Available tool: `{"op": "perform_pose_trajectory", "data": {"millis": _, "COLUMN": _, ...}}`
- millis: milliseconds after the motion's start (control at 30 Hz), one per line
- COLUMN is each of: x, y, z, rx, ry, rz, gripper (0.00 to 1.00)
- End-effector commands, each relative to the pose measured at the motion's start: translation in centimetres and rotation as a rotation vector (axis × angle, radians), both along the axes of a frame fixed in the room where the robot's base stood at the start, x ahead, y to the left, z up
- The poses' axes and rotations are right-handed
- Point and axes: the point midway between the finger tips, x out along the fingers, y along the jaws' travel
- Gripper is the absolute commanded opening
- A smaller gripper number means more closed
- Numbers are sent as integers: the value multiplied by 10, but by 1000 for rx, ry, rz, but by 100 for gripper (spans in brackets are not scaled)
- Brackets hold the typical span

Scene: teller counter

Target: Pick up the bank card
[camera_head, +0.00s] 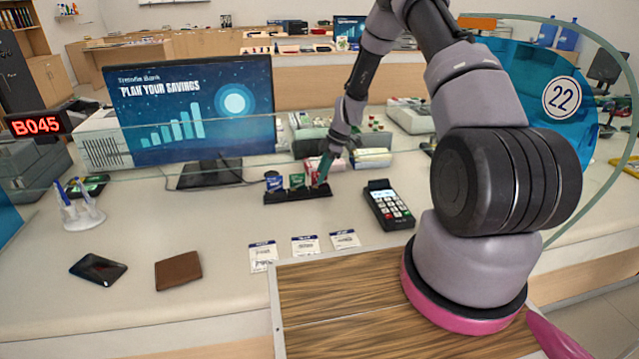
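A black card holder (298,197) stands on the counter, in front of and to the right of the monitor. A blue card (274,181) and a green card (297,181) stand upright in it, and something red (312,164) shows at its right end. Which of these is the bank card, I cannot tell. My gripper (322,174) points down at the right end of the holder, very close to the red item. Its fingers are small and partly merge with what is behind them, so I cannot tell whether they hold anything.
A card terminal (389,205) stands right of the holder. Several paper slips (305,245) lie in front. A brown wallet (179,271), a black phone (98,268) and a pen stand (79,212) are at left. The monitor (190,110) and glass screen stand behind.

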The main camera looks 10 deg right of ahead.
Motion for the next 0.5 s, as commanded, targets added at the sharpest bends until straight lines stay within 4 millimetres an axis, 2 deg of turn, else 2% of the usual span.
{"op": "perform_pose_trajectory", "data": {"millis": 133, "x": 1, "y": 5, "z": -13, "rx": 0, "ry": -1, "rz": -1, "gripper": 38}}
{"op": "perform_pose_trajectory", "data": {"millis": 367, "x": 1, "y": 5, "z": -14, "rx": -1, "ry": -2, "rz": -1, "gripper": 38}}
{"op": "perform_pose_trajectory", "data": {"millis": 467, "x": 1, "y": 5, "z": -14, "rx": 0, "ry": -2, "rz": -1, "gripper": 3}}
{"op": "perform_pose_trajectory", "data": {"millis": 500, "x": 1, "y": 5, "z": -14, "rx": 0, "ry": -1, "rz": -2, "gripper": 0}}
